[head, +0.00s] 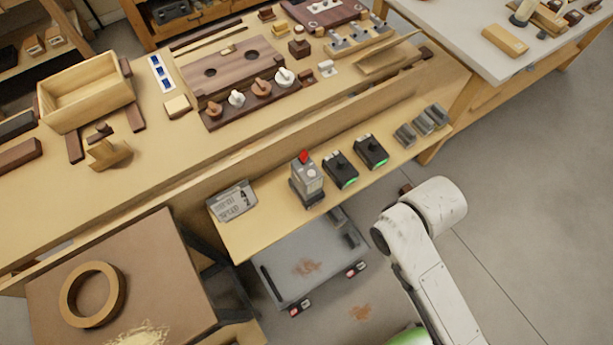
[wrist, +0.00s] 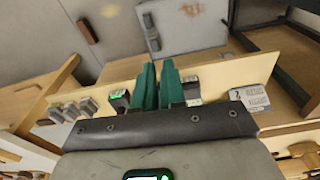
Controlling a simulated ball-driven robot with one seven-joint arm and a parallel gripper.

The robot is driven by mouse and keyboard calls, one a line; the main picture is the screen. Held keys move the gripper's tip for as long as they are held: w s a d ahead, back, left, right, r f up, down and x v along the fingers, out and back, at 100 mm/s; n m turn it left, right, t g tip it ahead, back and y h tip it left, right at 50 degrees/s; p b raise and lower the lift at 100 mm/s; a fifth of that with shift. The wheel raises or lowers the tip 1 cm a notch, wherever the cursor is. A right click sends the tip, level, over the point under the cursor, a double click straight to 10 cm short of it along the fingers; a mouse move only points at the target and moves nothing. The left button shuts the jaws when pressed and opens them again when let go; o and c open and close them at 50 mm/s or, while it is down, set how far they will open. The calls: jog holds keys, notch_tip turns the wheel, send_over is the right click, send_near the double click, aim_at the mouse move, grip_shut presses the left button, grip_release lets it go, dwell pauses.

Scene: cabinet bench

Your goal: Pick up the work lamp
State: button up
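The work lamp is hard to single out. The likeliest match is an upright grey unit with a red top (head: 307,180) on the narrow front shelf, left of two black units. A grey unit on that shelf, perhaps the same one, shows in the wrist view (wrist: 192,89), just right of my fingers. My gripper (wrist: 158,66) shows in the wrist view as two green tapered fingers close together, with at most a thin gap. Nothing is visibly held. The fingers hide part of the shelf behind them. In the head view my gripper is not visible.
Two black units with green lights (head: 341,169) (head: 371,151) and grey clamp-like pieces (head: 423,124) share the shelf (head: 262,228). A grey sign (head: 232,200) stands at its left end. A grey wheeled platform (head: 300,268) is below. Open floor (head: 530,200) lies right.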

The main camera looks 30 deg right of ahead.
aim_at(307, 169)
jog(key=o, duration=0.5)
jog(key=shift+t, duration=0.7)
jog(key=w+a+b, duration=0.1)
jog(key=w, duration=0.2)
jog(key=w+f, duration=0.1)
jog(key=w, duration=0.3)
jog(key=w+a+f+b, duration=0.1)
jog(key=w, duration=0.3)
jog(key=shift+a+f+b, duration=0.1)
jog(key=shift+a+b, duration=0.2)
jog(key=shift+c, duration=0.2)
jog(key=o, duration=0.7)
jog(key=shift+n+t, duration=0.4)
jog(key=shift+t, duration=0.5)
jog(key=w, duration=0.4)
jog(key=w+a+r+b, duration=0.1)
jog(key=w, duration=0.3)
jog(key=w+b, duration=0.1)
jog(key=w, duration=0.3)
jog(key=shift+w+a+r, duration=0.2)
jog(key=shift+w+a, duration=0.1)
jog(key=shift+w, duration=0.05)
jog(key=o, duration=0.3)
jog(key=x, duration=0.4)
jog(key=shift+w+a+f, duration=0.1)
jog(key=shift+w+f, duration=0.1)
jog(key=shift+o, duration=0.2)
jog(key=shift+x, duration=3.05)
